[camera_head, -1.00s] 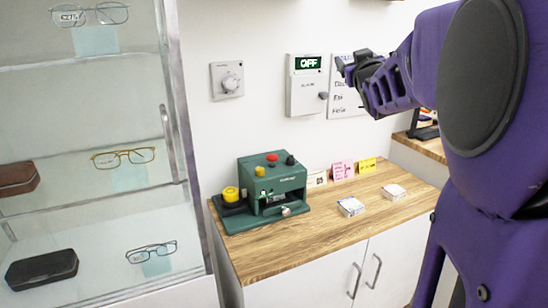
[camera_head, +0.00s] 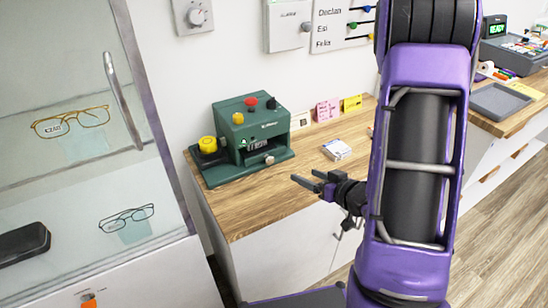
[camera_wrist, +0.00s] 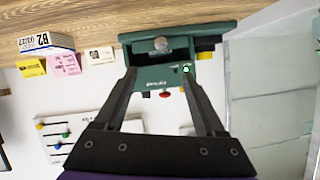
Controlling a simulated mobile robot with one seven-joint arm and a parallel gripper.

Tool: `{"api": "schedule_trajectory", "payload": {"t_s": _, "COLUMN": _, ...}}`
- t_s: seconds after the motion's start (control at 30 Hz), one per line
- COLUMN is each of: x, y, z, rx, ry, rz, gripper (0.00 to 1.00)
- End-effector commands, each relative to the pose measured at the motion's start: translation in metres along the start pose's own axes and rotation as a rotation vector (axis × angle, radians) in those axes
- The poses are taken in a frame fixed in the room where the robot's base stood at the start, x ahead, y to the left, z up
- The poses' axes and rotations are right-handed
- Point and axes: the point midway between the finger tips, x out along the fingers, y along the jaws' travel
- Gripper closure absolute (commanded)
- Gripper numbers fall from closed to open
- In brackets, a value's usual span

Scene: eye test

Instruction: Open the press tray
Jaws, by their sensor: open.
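Whether the tray is in or out is hard to tell. My gripper (camera_head: 307,181) is open and empty, in front of and to the right of the press, apart from it. In the wrist view, which is upside down, the press (camera_wrist: 155,77) and its silver knob (camera_wrist: 161,44) appear between and beyond my fingers (camera_wrist: 160,72).
A yellow-topped black unit (camera_head: 208,146) adjoins the press's left side. A small white box (camera_head: 337,149) and several cards stand to the right on the counter (camera_head: 235,215). The glass display case (camera_head: 130,85) is close on the left. The counter front is clear.

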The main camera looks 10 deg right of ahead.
Motion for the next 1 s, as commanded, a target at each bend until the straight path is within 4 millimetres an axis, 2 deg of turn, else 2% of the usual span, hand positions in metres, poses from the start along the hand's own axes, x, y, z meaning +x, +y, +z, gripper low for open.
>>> {"api": "schedule_trajectory", "payload": {"t_s": 0.17, "x": 0.014, "y": -0.002, "z": 0.002, "rx": 0.007, "ry": 0.0, "rz": -0.008, "gripper": 0.28}}
{"api": "schedule_trajectory", "payload": {"t_s": 0.7, "x": 0.128, "y": -0.002, "z": 0.002, "rx": 0.003, "ry": 0.0, "rz": -0.006, "gripper": 0.28}}
{"api": "schedule_trajectory", "payload": {"t_s": 0.9, "x": 0.159, "y": -0.002, "z": 0.002, "rx": 0.004, "ry": 0.0, "rz": -0.005, "gripper": 0.28}}
{"api": "schedule_trajectory", "payload": {"t_s": 1.0, "x": 0.168, "y": -0.002, "z": 0.001, "rx": 0.004, "ry": 0.001, "rz": -0.004, "gripper": 0.28}}
